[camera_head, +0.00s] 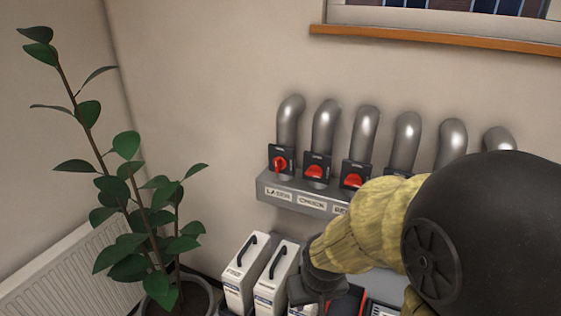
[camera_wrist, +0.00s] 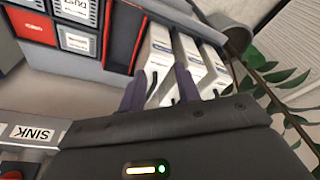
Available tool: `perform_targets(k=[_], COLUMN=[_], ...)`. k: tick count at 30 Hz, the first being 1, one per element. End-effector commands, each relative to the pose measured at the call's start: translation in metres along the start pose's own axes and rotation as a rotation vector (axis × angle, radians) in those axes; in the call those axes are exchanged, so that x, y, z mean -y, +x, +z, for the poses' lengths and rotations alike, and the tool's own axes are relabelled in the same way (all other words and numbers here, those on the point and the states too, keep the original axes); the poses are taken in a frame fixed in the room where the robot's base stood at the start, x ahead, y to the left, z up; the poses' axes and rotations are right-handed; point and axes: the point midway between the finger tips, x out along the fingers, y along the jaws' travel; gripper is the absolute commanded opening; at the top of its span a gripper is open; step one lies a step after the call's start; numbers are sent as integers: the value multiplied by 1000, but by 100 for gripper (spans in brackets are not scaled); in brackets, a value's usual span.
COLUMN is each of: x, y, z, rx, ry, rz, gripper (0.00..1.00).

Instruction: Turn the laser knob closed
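The laser knob (camera_head: 280,163) is the leftmost red knob in the head view, above the "LASER" label (camera_head: 279,193) on the grey wall ledge. Its red handle looks upright, while the handles of the two knobs to its right lie flatter. My gripper (camera_head: 318,292) is below and to the right of the laser knob, apart from it, low in front of the white boxes. In the wrist view my gripper (camera_wrist: 160,84) has its two dark fingers spread with a gap between them, nothing held. The laser knob is not visible in the wrist view.
Two more red knobs, the nearer one (camera_head: 316,172) beside the laser knob, sit under metal pipes (camera_head: 325,125). My arm hides the ledge's right part. White boxes (camera_head: 244,272) stand below. A potted plant (camera_head: 130,230) and radiator (camera_head: 60,275) are at left. An upside-down "SINK" label (camera_wrist: 32,133) shows in the wrist view.

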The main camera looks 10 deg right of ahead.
Motion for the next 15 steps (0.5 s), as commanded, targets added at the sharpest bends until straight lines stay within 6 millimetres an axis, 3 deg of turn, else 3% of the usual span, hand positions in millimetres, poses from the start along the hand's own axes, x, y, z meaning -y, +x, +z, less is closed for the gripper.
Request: perform_targets(k=[8, 11, 15], x=[2, 7, 28], y=[0, 2, 8], z=[-4, -23, -78], rx=[-11, -53, -192], ry=[3, 26, 86], rz=[-5, -20, -51], gripper=[33, 33, 33])
